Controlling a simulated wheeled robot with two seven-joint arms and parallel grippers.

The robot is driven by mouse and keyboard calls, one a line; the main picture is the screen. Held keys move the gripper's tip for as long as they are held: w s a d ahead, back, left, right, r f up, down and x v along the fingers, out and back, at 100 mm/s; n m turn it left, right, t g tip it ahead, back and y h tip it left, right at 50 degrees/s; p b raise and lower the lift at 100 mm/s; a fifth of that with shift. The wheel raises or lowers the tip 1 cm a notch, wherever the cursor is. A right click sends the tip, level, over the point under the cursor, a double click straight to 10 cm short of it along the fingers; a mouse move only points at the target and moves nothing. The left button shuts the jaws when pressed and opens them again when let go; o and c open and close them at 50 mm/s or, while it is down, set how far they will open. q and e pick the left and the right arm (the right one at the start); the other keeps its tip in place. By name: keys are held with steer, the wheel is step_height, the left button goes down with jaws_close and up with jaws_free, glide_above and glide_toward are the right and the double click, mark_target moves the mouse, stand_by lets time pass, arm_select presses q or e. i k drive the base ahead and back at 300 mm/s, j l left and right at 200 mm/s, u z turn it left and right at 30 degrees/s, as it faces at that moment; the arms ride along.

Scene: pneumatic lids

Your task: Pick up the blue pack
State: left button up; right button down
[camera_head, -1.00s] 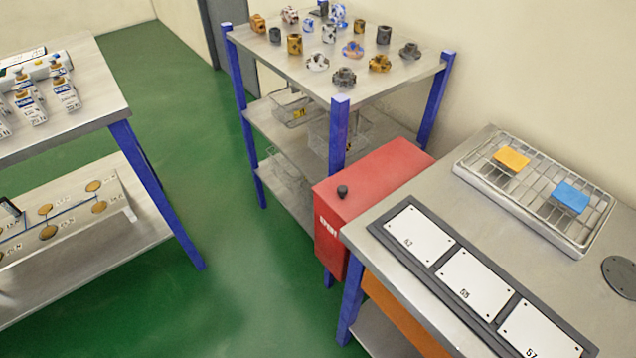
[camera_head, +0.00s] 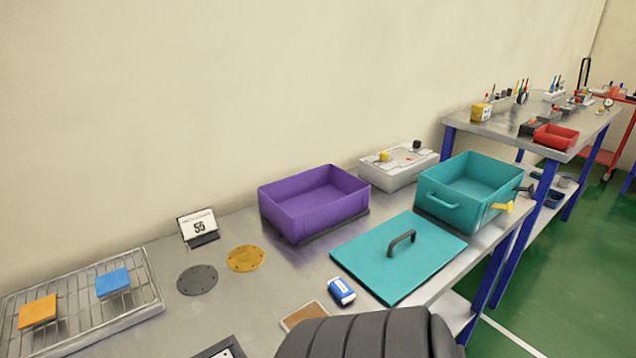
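A flat blue block (camera_head: 113,282) sits on a wire rack tray (camera_head: 152,308) at the left end of the bench, to the right of a matching orange block (camera_head: 38,312). A small blue and white pack (camera_head: 341,291) lies on the bench top in the lower middle, beside the near left edge of a teal lid (camera_head: 398,262). Both blue things are in plain view. Which of them the task calls the blue pack, I cannot tell. Neither of my grippers shows in the head view.
A purple bin (camera_head: 315,203) and a teal open bin (camera_head: 468,193) stand on the bench. The lid's dark handle (camera_head: 401,242) stands up. A brown-topped plate (camera_head: 304,316) lies nearby.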

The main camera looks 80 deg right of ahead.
mark_target(339, 288)
steer(key=z, duration=2.65)
